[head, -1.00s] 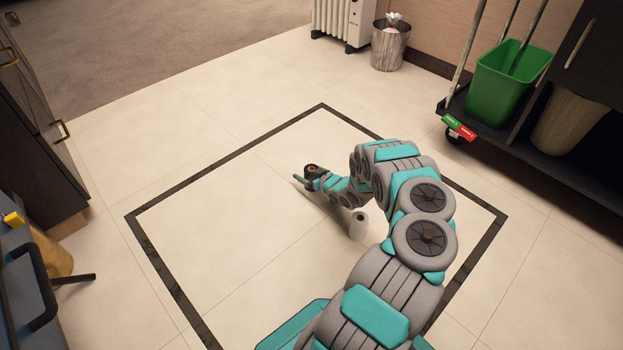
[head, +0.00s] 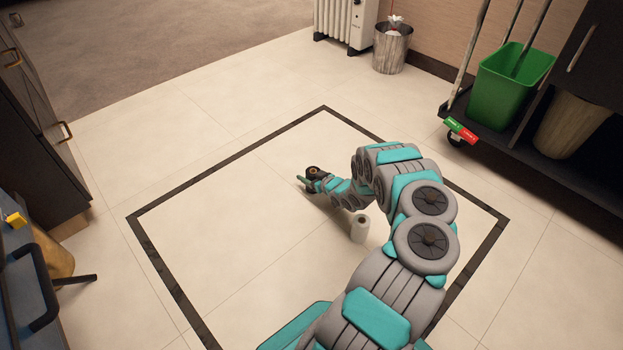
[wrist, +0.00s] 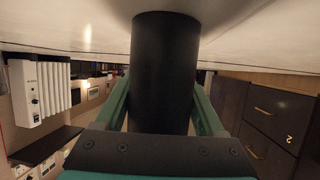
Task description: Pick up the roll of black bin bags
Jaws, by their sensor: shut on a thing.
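The roll of black bin bags (wrist: 165,70) stands between the two teal fingers of my gripper (wrist: 164,105) in the wrist view, which shows the room upside down. My gripper is shut on the roll. The roll's far end is at or very near the pale floor; I cannot tell whether it touches. In the head view the roll (head: 313,171) is small and dark, upright at the end of my arm, with my gripper (head: 310,180) around it. Its lower part is hidden by the gripper.
A white radiator (head: 345,22), a waste bin (head: 391,48) and a cart with a green bucket (head: 508,85) stand at the back and right. The tiled floor left of the gripper is clear.

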